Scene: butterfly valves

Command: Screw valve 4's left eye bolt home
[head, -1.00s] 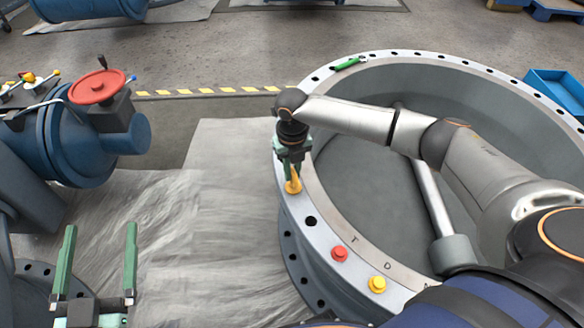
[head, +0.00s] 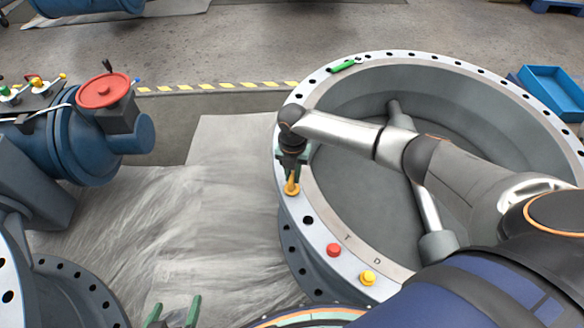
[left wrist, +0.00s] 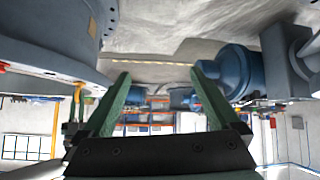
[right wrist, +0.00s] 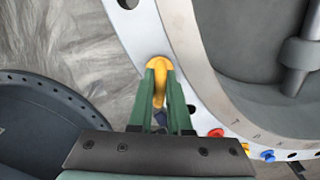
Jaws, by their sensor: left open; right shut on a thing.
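The large valve (head: 320,225) lies with its flange ring facing up and fills the right of the head view. A yellow eye bolt (head: 292,188) stands on the left part of the ring. My right gripper (head: 292,176) comes down over it and is shut on it. In the right wrist view the eye bolt (right wrist: 158,64) sits between the green fingers (right wrist: 161,80), at a hole in the ring; its shank is mostly hidden. My left gripper (head: 175,308) is open and empty at the bottom edge of the head view. Its fingers are spread in the left wrist view (left wrist: 160,80).
A red button (head: 333,250) and a yellow button (head: 367,279) sit on the ring. A green tool (head: 343,66) lies on its far side. A blue valve with a red handwheel (head: 103,91) stands left. A blue bin (head: 553,88) is at right. Grey sheeting covers the floor between.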

